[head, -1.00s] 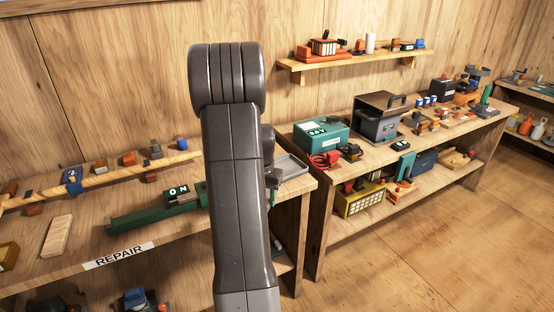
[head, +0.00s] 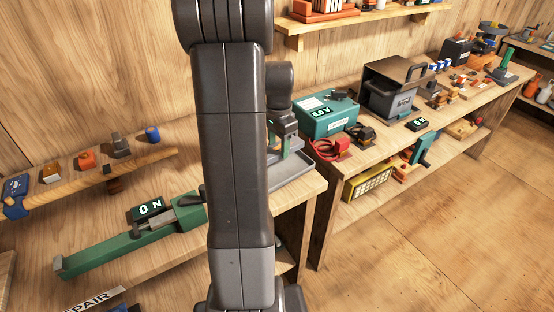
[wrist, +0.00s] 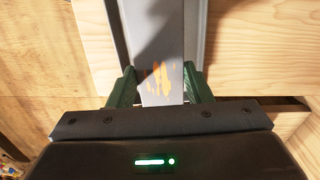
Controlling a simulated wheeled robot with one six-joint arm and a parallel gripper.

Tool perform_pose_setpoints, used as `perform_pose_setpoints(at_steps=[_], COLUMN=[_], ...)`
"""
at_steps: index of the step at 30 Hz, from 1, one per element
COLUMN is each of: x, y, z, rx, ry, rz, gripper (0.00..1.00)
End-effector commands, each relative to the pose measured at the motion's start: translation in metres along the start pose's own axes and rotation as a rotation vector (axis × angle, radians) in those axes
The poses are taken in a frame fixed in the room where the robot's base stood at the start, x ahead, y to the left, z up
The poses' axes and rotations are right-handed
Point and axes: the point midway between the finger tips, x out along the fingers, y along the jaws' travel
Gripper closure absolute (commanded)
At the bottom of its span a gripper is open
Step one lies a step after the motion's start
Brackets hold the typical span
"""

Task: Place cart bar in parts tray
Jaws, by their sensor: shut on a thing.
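My gripper (wrist: 157,88) is shut on the cart bar (wrist: 162,83), a flat grey piece with orange patches between the green fingers in the wrist view. The grey parts tray (head: 301,167) sits at the right end of the near bench in the head view, partly hidden by my arm. It also shows in the wrist view as a grey strip with raised rims (wrist: 197,35), ahead of and below the fingers. In the head view the gripper (head: 283,150) is over the tray, mostly behind my arm. I cannot tell whether the bar touches the tray.
A green tool with an "ON" display (head: 135,245) lies on the bench left of my arm. The floor (head: 430,240) at right is clear.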

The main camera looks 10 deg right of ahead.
Motion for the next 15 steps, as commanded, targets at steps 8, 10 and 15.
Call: perform_pose_setpoints(at_steps=[8,10,15], x=[0.029,0.037,0.06], y=[0.0,0.0,0.0], z=[0.0,0.0,0.0], rx=[-0.002,-0.002,-0.002], ry=[0.0,0.0,-0.001], rz=[0.0,0.001,0.002], gripper=[0.87,0.87,0.87])
